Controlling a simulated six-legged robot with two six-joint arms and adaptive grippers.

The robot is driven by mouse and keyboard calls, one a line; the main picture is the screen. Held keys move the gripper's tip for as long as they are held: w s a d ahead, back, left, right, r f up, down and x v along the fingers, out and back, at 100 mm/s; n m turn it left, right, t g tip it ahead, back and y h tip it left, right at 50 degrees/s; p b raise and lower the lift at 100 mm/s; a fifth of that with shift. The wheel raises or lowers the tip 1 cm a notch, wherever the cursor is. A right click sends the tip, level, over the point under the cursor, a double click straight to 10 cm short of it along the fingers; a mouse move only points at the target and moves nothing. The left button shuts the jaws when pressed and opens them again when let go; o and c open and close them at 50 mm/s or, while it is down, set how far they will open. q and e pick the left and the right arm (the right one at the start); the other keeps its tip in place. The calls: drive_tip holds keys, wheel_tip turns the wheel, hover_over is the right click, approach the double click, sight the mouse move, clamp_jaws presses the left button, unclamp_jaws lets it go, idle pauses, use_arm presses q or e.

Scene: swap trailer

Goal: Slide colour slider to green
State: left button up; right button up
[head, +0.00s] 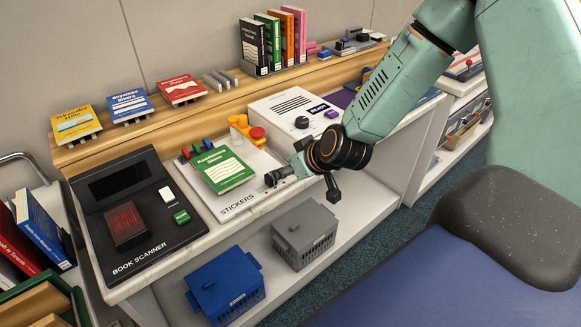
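The white sticker station (240,205), marked "STICKERS", sits on the counter with a green book (223,169) lying on it. Small red, green and blue pieces (196,148) stand along its back left edge; I cannot tell whether they belong to the colour slider. No slider knob or its setting can be made out clearly. My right gripper (300,187) comes in from the right and is at the station's right edge, right of the green book. Its dark fingers partly cover that edge; their gap and any contact are unclear. My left gripper is out of view.
A black book scanner (190,228) lies left of the station. Several books line the wooden ledge (190,110). Blue (226,286) and grey (304,234) baskets sit on the shelf below.

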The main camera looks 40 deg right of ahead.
drive_tip(key=shift+s+a+r, duration=0.1)
drive_tip(key=shift+s+r, duration=0.35)
idle(0.5)
drive_tip(key=s+a+f+g+b, duration=0.3)
drive_tip(key=s+f, duration=0.6)
drive_tip(key=s, duration=0.1)
drive_tip(key=s+a+f+g+b, duration=0.3)
drive_tip(key=s+f, duration=0.5)
drive_tip(key=s, duration=0.3)
drive_tip(key=s+a+f+m+g+b, duration=0.1)
drive_tip(key=s+a+f+g+b, duration=0.2)
drive_tip(key=s+f, duration=0.6)
drive_tip(key=shift+s+a+f+h+b, duration=0.3)
drive_tip(key=shift+s+a+b, duration=0.05)
drive_tip(key=shift+s+a, duration=0.55)
